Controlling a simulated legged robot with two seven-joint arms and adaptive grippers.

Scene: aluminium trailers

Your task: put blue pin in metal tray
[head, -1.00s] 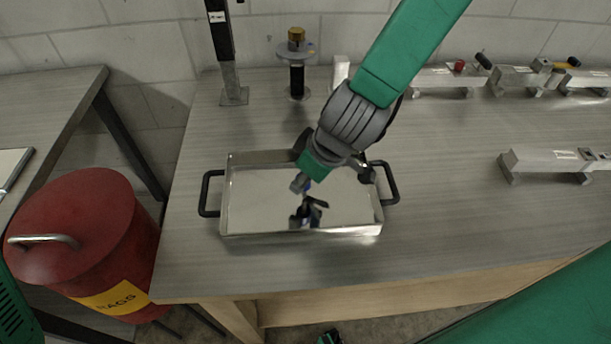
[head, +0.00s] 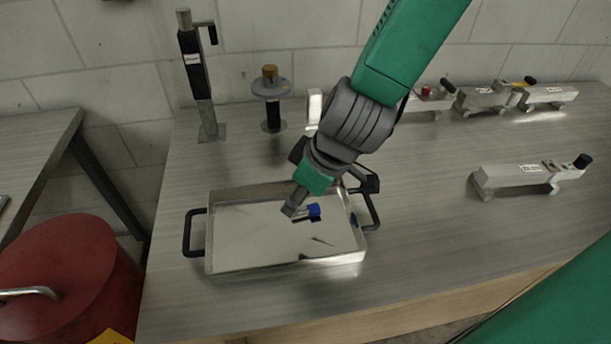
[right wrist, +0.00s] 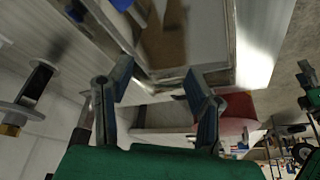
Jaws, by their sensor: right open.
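The metal tray (head: 235,264) is a shallow, shiny rectangular tray with black handles at both ends, on the grey workbench. My right gripper (head: 328,194) is over the back right part of the tray, with its fingers spread and nothing between them. The open fingers also show in the right wrist view (right wrist: 158,82). The blue pin (head: 314,210) shows within the tray's outline, just below my right gripper and apart from its fingers. I cannot tell whether it is resting on the tray floor. My left gripper is not in view.
A black post stand (head: 195,80) and a round-flanged stand (head: 271,85) stand behind the tray. Several metal fixtures line the back right, and another fixture (head: 525,178) sits at the right. A red bin (head: 65,265) stands left of the bench.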

